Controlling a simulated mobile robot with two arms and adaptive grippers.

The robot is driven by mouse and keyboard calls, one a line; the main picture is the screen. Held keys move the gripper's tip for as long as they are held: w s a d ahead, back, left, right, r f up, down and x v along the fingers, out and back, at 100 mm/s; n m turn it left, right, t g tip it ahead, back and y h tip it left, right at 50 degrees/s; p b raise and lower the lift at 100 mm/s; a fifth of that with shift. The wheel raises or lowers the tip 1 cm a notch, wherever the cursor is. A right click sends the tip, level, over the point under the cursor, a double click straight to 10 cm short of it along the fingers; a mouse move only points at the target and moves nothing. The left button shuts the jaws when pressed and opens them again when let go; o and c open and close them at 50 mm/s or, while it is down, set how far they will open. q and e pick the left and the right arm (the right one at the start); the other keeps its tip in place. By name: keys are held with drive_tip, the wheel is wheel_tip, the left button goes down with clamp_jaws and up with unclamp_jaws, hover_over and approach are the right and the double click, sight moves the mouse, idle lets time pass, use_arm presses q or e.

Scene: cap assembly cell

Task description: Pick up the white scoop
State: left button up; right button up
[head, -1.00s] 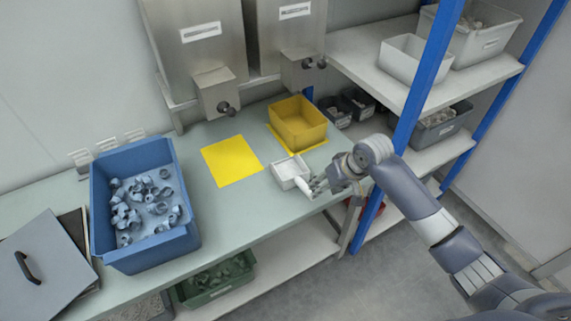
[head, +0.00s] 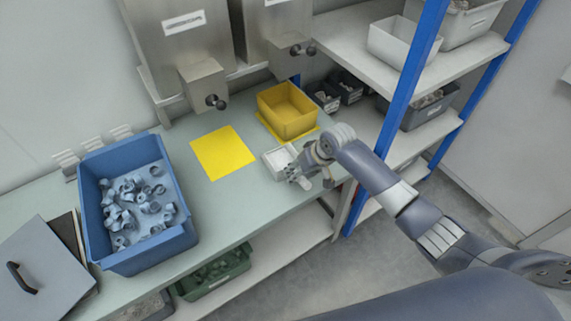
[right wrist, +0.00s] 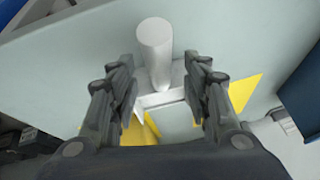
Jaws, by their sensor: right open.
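The white scoop (head: 279,157) sits on the pale green worktop, in front of the yellow bin. In the right wrist view its thick white handle (right wrist: 155,52) points up the picture between my fingers, and its box-shaped body shows below the handle. My right gripper (right wrist: 158,85) is open, with one finger on each side of the scoop and a gap to the handle on both sides. In the head view my right gripper (head: 302,177) covers the scoop's handle. My left gripper is not in view.
A yellow bin (head: 287,124) stands behind the scoop, and a yellow mat (head: 223,152) lies left of it. A blue bin (head: 90,215) of grey caps stands further left.

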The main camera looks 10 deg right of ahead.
drive_tip(key=shift+x, duration=1.05)
drive_tip(key=shift+w+a+f, duration=0.15)
drive_tip(key=shift+w+f, duration=0.1)
drive_tip(key=shift+f, duration=0.25)
clamp_jaws()
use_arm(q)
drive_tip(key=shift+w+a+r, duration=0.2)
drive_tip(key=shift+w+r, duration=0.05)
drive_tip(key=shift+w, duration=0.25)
use_arm(e)
drive_tip(key=shift+r, duration=0.45)
wheel_tip(320, 180, up, 2)
drive_tip(key=shift+w+r+b, duration=0.1)
drive_tip(key=shift+r+b, duration=0.05)
drive_tip(key=shift+b, duration=0.25)
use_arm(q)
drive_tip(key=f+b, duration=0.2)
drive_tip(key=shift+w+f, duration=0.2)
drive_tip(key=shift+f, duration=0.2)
use_arm(e)
drive_tip(key=s+a+r, duration=0.1)
drive_tip(key=s+a, duration=0.1)
drive_tip(key=s, duration=0.6)
drive_tip(key=s+a, duration=0.2)
drive_tip(key=s, duration=0.5)
drive_tip(key=shift+s+r, duration=0.35)
drive_tip(key=shift+r, duration=0.05)
